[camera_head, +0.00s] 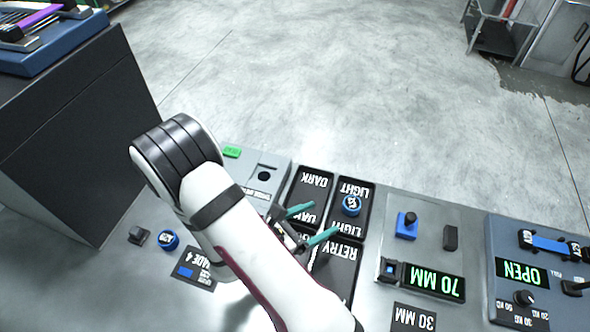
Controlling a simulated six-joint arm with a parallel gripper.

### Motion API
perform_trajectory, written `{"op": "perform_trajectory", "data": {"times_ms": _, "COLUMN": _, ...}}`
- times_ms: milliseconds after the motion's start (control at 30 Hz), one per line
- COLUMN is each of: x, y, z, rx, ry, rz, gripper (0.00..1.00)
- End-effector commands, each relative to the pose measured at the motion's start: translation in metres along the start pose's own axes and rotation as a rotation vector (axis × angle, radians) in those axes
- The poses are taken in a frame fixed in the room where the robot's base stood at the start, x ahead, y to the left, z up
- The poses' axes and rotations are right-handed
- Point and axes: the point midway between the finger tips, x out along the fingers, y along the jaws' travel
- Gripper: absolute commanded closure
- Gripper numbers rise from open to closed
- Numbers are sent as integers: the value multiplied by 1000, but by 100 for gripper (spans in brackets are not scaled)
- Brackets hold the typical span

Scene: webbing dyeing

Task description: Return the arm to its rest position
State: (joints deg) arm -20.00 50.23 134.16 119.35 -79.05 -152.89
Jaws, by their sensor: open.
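My white arm reaches from the bottom middle up to a black-banded joint at the left. My gripper (309,222) shows beside the forearm, with two teal fingers spread apart and nothing seen between them. It is over the dark labelled trays, near the tray marked DARK (311,188) and the tray marked RETRY (337,268). The arm hides the gripper's base and part of the panel beneath.
A blue round piece (351,205) sits on the LIGHT tray (360,191). Another blue round piece (168,240) lies left of my arm. A device reading 70 MM (436,282) and one reading OPEN (522,272) stand right. A dark cabinet (85,130) rises at left.

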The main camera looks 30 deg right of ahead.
Motion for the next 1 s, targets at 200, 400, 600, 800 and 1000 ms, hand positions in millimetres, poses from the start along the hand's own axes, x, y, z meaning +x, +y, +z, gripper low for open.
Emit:
{"op": "perform_trajectory", "data": {"times_ms": 200, "x": -16, "y": 45, "z": 2, "rx": 420, "ry": 219, "rz": 104, "gripper": 15}}
{"op": "perform_trajectory", "data": {"times_ms": 400, "x": -137, "y": 143, "z": 68, "rx": 1431, "ry": 1092, "rz": 103, "gripper": 15}}
{"op": "perform_trajectory", "data": {"times_ms": 600, "x": -227, "y": 104, "z": 130, "rx": 1727, "ry": 1557, "rz": -314, "gripper": 15}}
{"op": "perform_trajectory", "data": {"times_ms": 800, "x": -247, "y": 36, "z": 153, "rx": 1894, "ry": 1551, "rz": -692, "gripper": 15}}
{"op": "perform_trajectory", "data": {"times_ms": 1000, "x": -237, "y": -29, "z": 157, "rx": 2112, "ry": 1350, "rz": -982, "gripper": 15}}
